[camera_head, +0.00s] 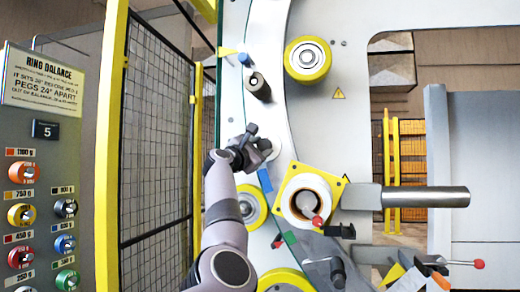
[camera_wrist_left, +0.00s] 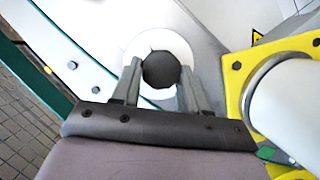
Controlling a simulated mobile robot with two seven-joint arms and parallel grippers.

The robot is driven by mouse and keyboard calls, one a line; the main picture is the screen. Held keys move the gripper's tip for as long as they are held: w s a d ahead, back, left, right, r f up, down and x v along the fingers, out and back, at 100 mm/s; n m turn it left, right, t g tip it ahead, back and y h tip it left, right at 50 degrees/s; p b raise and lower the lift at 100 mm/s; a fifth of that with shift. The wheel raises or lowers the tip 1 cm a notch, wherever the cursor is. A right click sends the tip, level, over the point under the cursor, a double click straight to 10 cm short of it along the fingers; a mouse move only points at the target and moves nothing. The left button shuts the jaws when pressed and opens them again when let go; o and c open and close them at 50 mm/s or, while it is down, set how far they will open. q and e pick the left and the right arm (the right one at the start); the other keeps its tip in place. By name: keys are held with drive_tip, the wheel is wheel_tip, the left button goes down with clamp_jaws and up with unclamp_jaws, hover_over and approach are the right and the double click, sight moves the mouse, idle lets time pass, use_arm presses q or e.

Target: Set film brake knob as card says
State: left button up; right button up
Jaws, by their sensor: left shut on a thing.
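A dark, rounded knob (camera_wrist_left: 161,69) sits in front of a white disc (camera_wrist_left: 150,45) in the left wrist view. My left gripper (camera_wrist_left: 160,82) has one finger on each side of the knob and is shut on it. In the head view my left gripper (camera_head: 250,147) is at the curved machine panel, beside the white disc (camera_head: 270,150); the gripper largely covers the knob there. I cannot make out a pointer or scale on the knob. No card for the brake is readable. My right gripper is not in view.
A yellow square flange with a white roll (camera_head: 305,198) stands right of my gripper. A dark post (camera_head: 258,86) and yellow-rimmed roller (camera_head: 307,58) are above. A "Ring Balance" sign (camera_head: 43,78) tops the panel of coloured weights at left, beside a mesh fence (camera_head: 155,140).

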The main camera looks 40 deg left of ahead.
sight(261, 148)
use_arm(q)
drive_tip(key=o, duration=1.1)
drive_tip(key=shift+c, duration=0.2)
drive_tip(key=shift+s+f, duration=0.1)
drive_tip(key=shift+s+d+f+b, duration=0.2)
drive_tip(key=shift+s+b, duration=0.25)
drive_tip(key=shift+b, duration=0.15)
drive_tip(key=b+v, duration=0.2)
drive_tip(key=v, duration=0.2)
drive_tip(key=shift+b+v, duration=0.55)
drive_tip(key=shift+v, duration=0.4)
drive_tip(key=shift+r, duration=0.15)
